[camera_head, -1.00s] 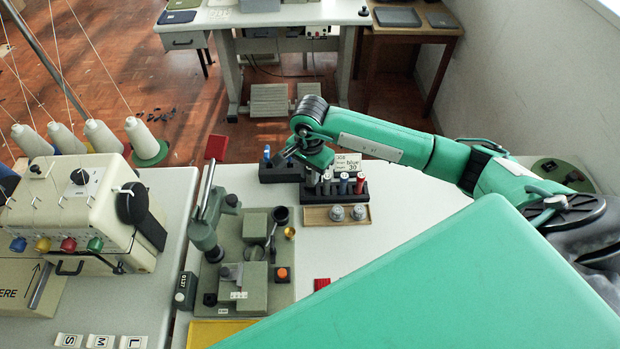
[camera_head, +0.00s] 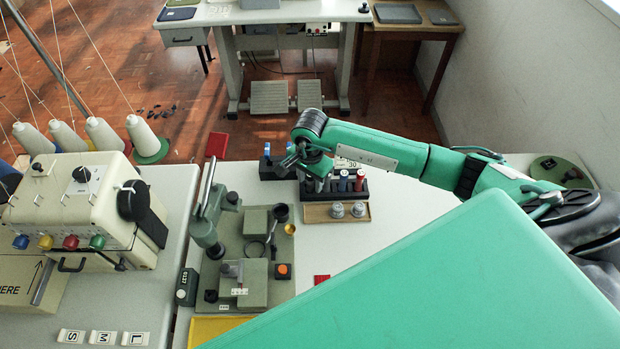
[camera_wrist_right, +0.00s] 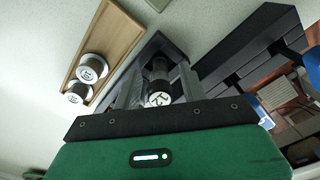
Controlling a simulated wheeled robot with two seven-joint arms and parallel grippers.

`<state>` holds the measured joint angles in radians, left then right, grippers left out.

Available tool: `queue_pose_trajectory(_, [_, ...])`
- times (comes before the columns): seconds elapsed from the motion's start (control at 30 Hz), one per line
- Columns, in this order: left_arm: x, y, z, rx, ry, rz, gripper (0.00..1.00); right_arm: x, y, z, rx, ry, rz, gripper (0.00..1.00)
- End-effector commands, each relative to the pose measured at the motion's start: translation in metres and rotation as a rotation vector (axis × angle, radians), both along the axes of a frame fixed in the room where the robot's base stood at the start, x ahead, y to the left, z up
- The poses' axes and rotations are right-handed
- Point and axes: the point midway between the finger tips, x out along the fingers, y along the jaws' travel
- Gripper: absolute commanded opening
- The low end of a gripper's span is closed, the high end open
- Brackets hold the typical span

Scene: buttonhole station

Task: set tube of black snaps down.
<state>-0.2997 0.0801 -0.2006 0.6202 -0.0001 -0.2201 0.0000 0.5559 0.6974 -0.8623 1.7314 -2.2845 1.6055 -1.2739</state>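My right gripper (camera_head: 292,162) is over the back of the station, at the left end of the black tube rack (camera_head: 338,195). In the right wrist view its two fingers (camera_wrist_right: 160,82) stand on either side of a dark tube with a pale lettered end (camera_wrist_right: 159,98), the tube of black snaps, and look shut on it. The tube is close above or in the rack; its lower end is hidden. My left gripper is not in view.
A second black rack with blue pieces (camera_head: 267,149) stands to the left. A wooden tray (camera_head: 320,217) with two metal spools lies in front. A grey-green press (camera_head: 210,235) with a lever stands at left. The white table right of the tray is clear.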

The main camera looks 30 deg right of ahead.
Motion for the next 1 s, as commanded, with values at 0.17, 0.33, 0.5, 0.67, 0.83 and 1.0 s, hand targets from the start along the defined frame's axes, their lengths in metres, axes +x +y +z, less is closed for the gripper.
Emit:
queue_pose_trajectory(0.17, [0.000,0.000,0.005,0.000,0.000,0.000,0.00,0.000,0.000,0.005,0.000,0.000,-0.001,0.43])
queue_pose_trajectory(0.33, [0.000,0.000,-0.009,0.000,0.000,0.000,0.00,0.001,-0.001,0.028,0.000,-0.007,0.002,0.43])
queue_pose_trajectory(0.5, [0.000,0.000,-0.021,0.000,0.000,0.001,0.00,0.002,0.000,0.067,-0.001,-0.007,0.001,0.43])
queue_pose_trajectory(0.67, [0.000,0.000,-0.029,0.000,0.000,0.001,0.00,0.001,0.000,0.097,0.000,-0.005,0.001,0.43])
queue_pose_trajectory(0.83, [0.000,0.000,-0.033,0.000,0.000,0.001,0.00,0.001,0.000,0.116,0.000,-0.002,0.000,0.43])
queue_pose_trajectory(1.0, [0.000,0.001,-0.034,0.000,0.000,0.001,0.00,0.000,0.000,0.123,0.000,0.000,0.000,0.43])
